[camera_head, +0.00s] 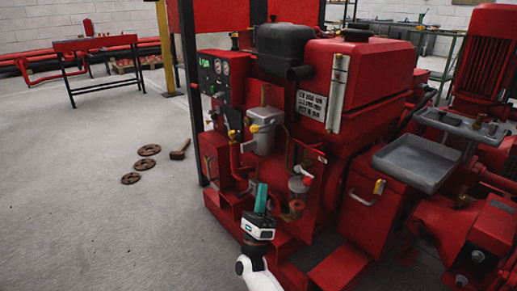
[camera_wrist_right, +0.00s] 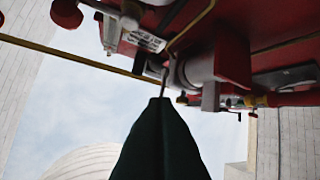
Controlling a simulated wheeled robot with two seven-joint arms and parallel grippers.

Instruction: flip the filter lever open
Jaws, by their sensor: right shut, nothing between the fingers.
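The red pumpset (camera_head: 345,120) carries a grey canister (camera_head: 265,138) with a yellow-tipped lever (camera_head: 255,128). Below it to the right is a clear-bowled fitting (camera_head: 298,187) with a small pale and red handle (camera_head: 304,172). I cannot tell for sure which one is the filter lever. My right gripper (camera_head: 261,195) has teal fingers, is shut and empty, and points up just left of the clear-bowled fitting. In the right wrist view, its dark fingers (camera_wrist_right: 160,115) point at a thin rod (camera_wrist_right: 164,80) under the red machine; contact cannot be told. My left gripper is not in view.
A gauge panel (camera_head: 217,75) is at the machine's left. Brown discs (camera_head: 145,164) and a hammer (camera_head: 180,150) lie on the open floor at left.

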